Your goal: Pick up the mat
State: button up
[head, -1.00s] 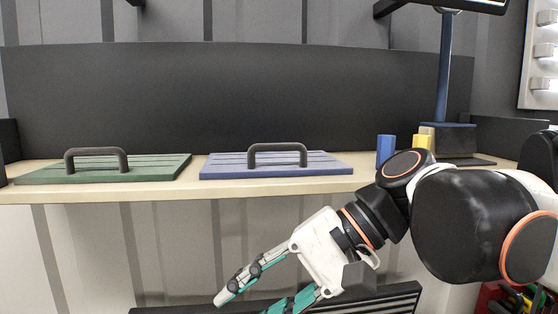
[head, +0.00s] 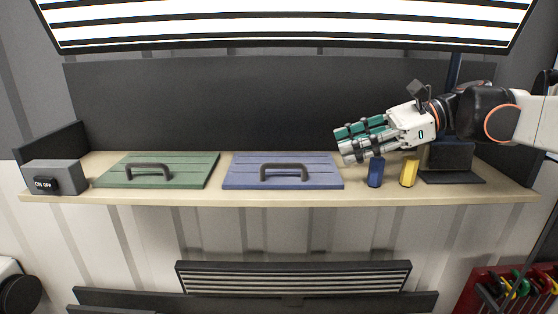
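No separate mat can be made out with certainty. Two flat slatted boards lie on the wooden shelf (head: 300,197): a green one (head: 193,172) left of centre and a blue one (head: 236,174) in the middle. Each has a dark arched handle on top, the green board's handle (head: 149,166) and the blue board's handle (head: 284,166). My gripper (head: 338,142) is above the shelf, up and right of the blue board, with its fingers pointing left. Nothing shows held in it. From this angle I cannot tell whether its fingers are parted or closed.
A dark blue cylinder (head: 376,173) and a yellow one (head: 409,174) stand just below my gripper. A dark stand (head: 456,177) is at the right. A grey switch box (head: 53,176) sits at the left end. A dark back panel (head: 230,105) rises behind the shelf.

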jog(key=p, duration=0.1)
send_near(289, 164)
jog(key=x, duration=0.4)
jog(key=shift+w+a+f, duration=0.25)
jog(key=shift+w+a, duration=0.05)
jog(key=shift+w, duration=0.1)
jog(key=p+x, duration=0.1)
jog(key=x, duration=0.1)
jog(key=p+x, duration=0.1)
jog(key=x, duration=0.2)
jog(key=shift+s+a, duration=0.2)
grip_shut()
